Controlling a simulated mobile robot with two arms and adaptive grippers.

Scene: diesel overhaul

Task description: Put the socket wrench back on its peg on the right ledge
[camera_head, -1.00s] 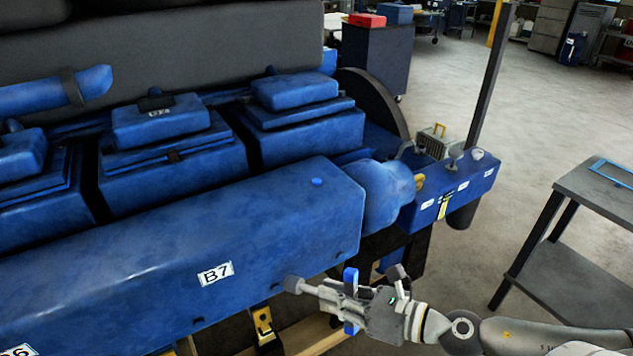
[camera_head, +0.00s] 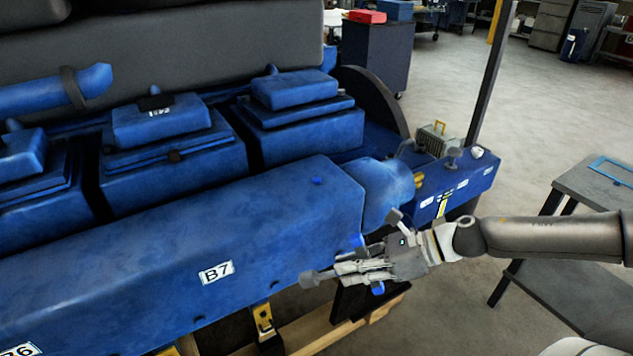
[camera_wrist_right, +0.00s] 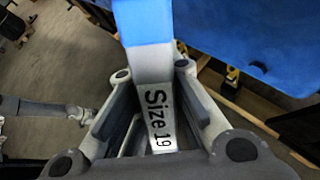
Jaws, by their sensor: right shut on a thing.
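My right gripper (camera_head: 348,270) is shut on the socket wrench, beside the front right end of the blue engine block. The socket wrench (camera_head: 378,288) shows as small blue parts above and below the fingers. In the right wrist view the wrench (camera_wrist_right: 158,105) is a pale grey bar marked "Size 19", running between the fingers to a blue section at the top edge. Its far end is cut off there. The right ledge (camera_head: 455,195) is a blue shelf with small white labels, beyond the gripper to the upper right. I cannot tell which peg is the wrench's.
The engine block (camera_head: 200,260), labelled B7, fills the left and centre. A grey fitting (camera_head: 453,153) and a small cage-like box (camera_head: 435,139) stand on the ledge. A grey cart (camera_head: 595,190) stands at right, with open floor behind.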

